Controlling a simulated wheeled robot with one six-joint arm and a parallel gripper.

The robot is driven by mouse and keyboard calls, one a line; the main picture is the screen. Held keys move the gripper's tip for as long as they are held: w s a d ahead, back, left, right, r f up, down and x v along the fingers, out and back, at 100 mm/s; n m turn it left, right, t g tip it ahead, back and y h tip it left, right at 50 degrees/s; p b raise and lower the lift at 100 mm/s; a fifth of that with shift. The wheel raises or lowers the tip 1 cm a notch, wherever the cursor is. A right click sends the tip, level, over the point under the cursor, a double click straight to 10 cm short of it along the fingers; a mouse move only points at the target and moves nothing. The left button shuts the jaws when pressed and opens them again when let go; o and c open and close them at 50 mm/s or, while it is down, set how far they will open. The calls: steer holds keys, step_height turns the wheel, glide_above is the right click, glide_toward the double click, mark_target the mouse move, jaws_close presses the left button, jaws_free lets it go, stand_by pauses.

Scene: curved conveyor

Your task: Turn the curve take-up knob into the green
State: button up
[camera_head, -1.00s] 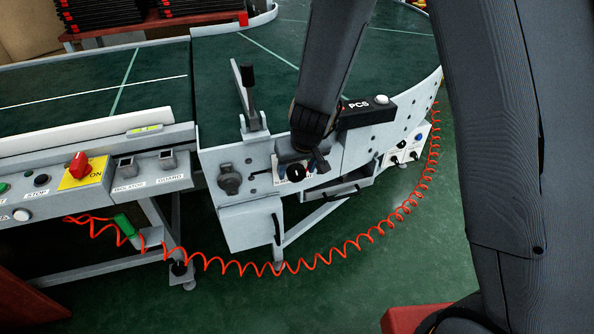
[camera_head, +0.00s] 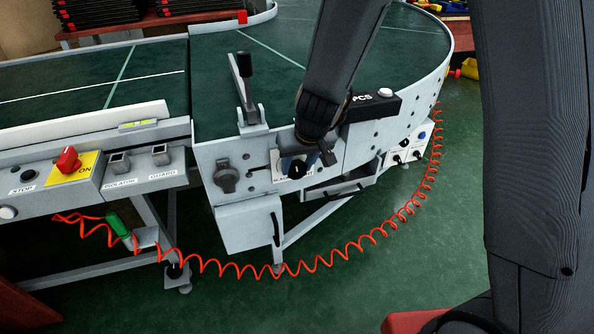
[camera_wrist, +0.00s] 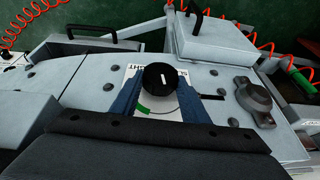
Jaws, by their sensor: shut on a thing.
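The take-up knob (camera_wrist: 158,77) is round and black with a short white line on its top, in the middle of the wrist view. It sits over a white label plate with partly hidden lettering. A green arc (camera_wrist: 144,109) on the plate curves beside the knob's lower left in the wrist view; the white line lies right of the knob's centre, apart from the arc. My gripper (camera_wrist: 157,98) has its blue fingers on both sides of the knob and is shut on it. In the head view the knob (camera_head: 297,169) shows beneath my gripper (camera_head: 310,160).
A black PCS box (camera_head: 372,104) stands close to the right of my wrist. A lever (camera_head: 246,82) rises at the left, above a dark round fitting (camera_head: 226,176). An open drawer (camera_head: 338,190) sits below right. A coiled red cable (camera_head: 330,262) hangs below.

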steer(key=shift+w+d+f+y+b, duration=0.2)
steer(key=shift+y+b, duration=0.7)
steer(key=shift+b, duration=4.55)
steer(key=y+b, duration=0.1)
steer(key=b, duration=0.3)
steer(key=g+y+b, duration=0.1)
steer(key=b, duration=0.3)
steer(key=shift+d+f+m, duration=0.1)
steer(key=shift+d+m, duration=0.2)
steer(key=shift+m, duration=0.1)
steer(key=shift+b, duration=0.35)
steer(key=y+b, duration=0.2)
steer(key=b, duration=0.1)
steer(key=y+b, duration=0.1)
steer(key=b, duration=0.1)
steer(key=shift+w+d+f+m+g, duration=0.1)
steer(key=shift+d+f+m+g, duration=0.2)
steer(key=shift+m, duration=0.1)
steer(key=shift+d+m+g+y+b, duration=0.1)
steer(key=shift+m+g+y+b, duration=0.2)
steer(key=shift+y+b, duration=0.95)
steer(key=shift+y, duration=0.45)
steer(key=o, duration=1.1)
steer(key=shift+c, duration=0.2)
